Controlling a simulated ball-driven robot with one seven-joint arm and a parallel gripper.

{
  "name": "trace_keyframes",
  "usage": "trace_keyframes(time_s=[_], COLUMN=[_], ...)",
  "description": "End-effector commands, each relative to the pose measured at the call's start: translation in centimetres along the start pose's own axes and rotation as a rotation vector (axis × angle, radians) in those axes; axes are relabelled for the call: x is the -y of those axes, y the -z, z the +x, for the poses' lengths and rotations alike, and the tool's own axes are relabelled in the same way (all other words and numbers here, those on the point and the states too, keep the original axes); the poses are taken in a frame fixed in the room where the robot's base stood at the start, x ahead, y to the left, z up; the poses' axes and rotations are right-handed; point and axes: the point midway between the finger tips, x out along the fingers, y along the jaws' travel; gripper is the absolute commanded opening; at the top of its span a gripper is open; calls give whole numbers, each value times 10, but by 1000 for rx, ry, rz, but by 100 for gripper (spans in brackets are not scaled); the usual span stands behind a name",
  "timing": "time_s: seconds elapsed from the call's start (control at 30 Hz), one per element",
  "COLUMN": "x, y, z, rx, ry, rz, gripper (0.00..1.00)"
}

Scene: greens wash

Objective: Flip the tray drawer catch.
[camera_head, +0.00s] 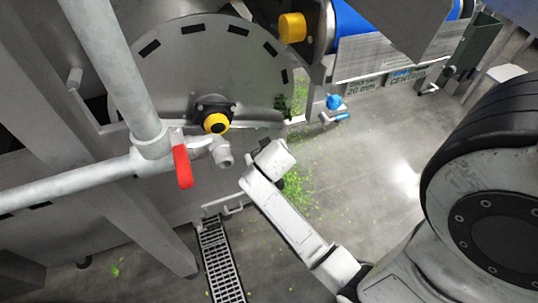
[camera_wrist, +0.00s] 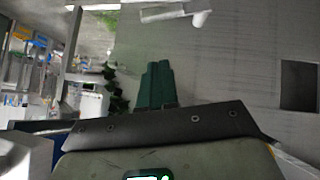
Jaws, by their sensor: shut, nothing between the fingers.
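My gripper (camera_wrist: 157,68) shows in the wrist view as two dark green fingers lying together, shut and empty, in front of its dark mounting plate. A pale bar with a rounded end (camera_wrist: 176,14) lies beyond the fingertips near the top of that view, apart from them; I cannot tell if it is the catch. In the head view my pale arm reaches up from the lower right to beside the machine, and the fingers cannot be made out. A pale bar handle (camera_head: 236,209) sits low on the machine's front. I cannot identify the tray drawer catch with certainty.
A pipe with a red valve lever (camera_head: 182,167) stands left of my arm. A yellow-and-black knob (camera_head: 215,123) sits on the round drum cover (camera_head: 190,60). A floor drain grate (camera_head: 219,262) lies below. Green scraps litter the floor; the floor to the right is mostly clear.

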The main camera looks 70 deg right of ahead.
Motion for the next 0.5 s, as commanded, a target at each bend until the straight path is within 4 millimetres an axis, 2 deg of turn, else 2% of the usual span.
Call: trace_keyframes(time_s=[0.03, 0.3, 0.5], x=[-1, 0, 0], y=[-2, -5, -23], z=[13, 64, 80], rx=[2, 4, 3], ry=[-3, -1, -1], rz=[2, 1, 0], gripper=[0, 0, 0])
